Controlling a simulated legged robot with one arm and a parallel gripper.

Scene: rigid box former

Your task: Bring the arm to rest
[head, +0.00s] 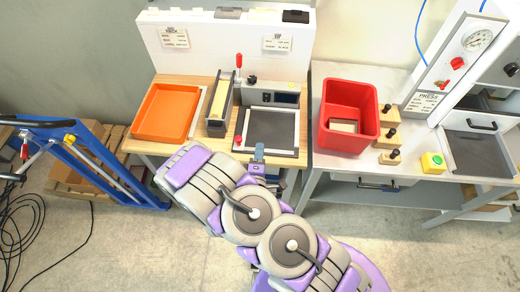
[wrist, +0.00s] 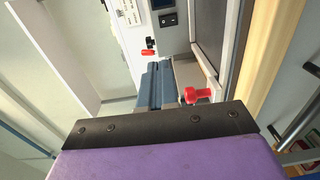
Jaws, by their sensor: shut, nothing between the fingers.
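My arm, purple and grey, reaches across the lower middle of the head view and is folded in front of the wooden bench. My gripper (head: 259,150) shows as a small blue-grey piece at the front edge of the bench, just below the dark square plate. In the wrist view its two blue-grey fingers (wrist: 158,72) lie side by side, shut, with nothing seen between them. A red knob (wrist: 195,95) appears beside the fingers; I cannot tell whether it touches them. Most of the gripper body is hidden by the arm in the head view.
The wooden bench holds an orange tray (head: 168,112), a framed dark plate (head: 270,130) and a red-knobbed lever (head: 238,62). A red bin (head: 348,112) and a press (head: 468,60) stand on the right table. A blue frame (head: 95,165) stands left. Floor in front is clear.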

